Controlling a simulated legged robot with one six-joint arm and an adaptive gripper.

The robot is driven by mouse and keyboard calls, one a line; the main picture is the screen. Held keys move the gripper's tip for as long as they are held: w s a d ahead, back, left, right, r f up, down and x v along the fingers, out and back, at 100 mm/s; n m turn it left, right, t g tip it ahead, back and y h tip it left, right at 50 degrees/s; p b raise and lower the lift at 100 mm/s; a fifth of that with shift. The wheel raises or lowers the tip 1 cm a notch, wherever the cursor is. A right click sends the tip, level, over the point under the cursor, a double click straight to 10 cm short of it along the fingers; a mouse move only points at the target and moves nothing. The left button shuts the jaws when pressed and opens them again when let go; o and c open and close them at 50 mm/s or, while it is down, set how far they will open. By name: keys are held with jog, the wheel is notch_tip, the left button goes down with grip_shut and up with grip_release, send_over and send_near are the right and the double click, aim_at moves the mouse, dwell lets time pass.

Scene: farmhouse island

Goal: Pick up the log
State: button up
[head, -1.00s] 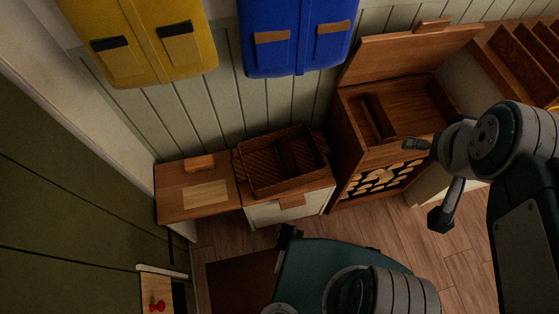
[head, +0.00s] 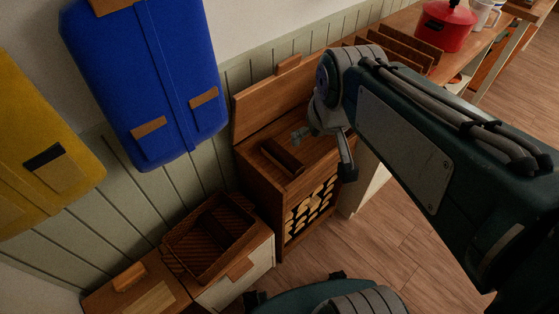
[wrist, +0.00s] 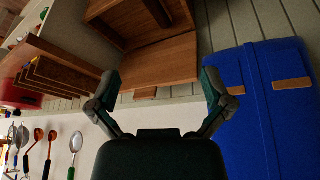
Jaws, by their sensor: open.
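A wooden box with its lid raised (head: 268,98) stands against the panelled wall. A dark brown, log-like block (head: 283,157) lies in its open top, toward the left side. In the wrist view part of a dark block (wrist: 157,12) shows in the box at the top edge. Pale cut log ends (head: 311,210) are stacked in the box's lower front opening. My gripper (head: 325,152) is open, with its fingers spread and nothing between them. In the head view it appears over the right part of the box, to the right of the block. Its height above the box is unclear.
A woven basket (head: 176,262) stands on a white cabinet (head: 240,279) left of the box. Blue (head: 150,85) and yellow (head: 40,165) bags hang on the wall. Shelves and a red pot (head: 445,25) are at the upper right. The wood floor at right is clear.

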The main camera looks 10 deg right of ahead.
jog(key=w+f+n+g, duration=0.15)
jog(key=w+f, duration=0.25)
jog(key=w, duration=0.7)
jog(key=n+g, duration=0.2)
send_over(282, 159)
jog(key=s, duration=0.2)
notch_tip(282, 159, down, 16)
jog(key=shift+n+g, duration=0.55)
jog(key=shift+n, duration=0.2)
jog(key=w+f, duration=0.1)
jog(key=f, duration=0.3)
jog(key=w+f, duration=0.1)
jog(key=f, duration=0.3)
jog(key=w+f, duration=0.2)
jog(key=f, duration=0.2)
jog(key=shift+d+f, duration=0.1)
jog(key=shift+d, duration=0.15)
notch_tip(282, 159, down, 12)
jog(key=shift+w+r, duration=0.1)
jog(key=shift+r, duration=0.05)
jog(key=c, duration=1.2)
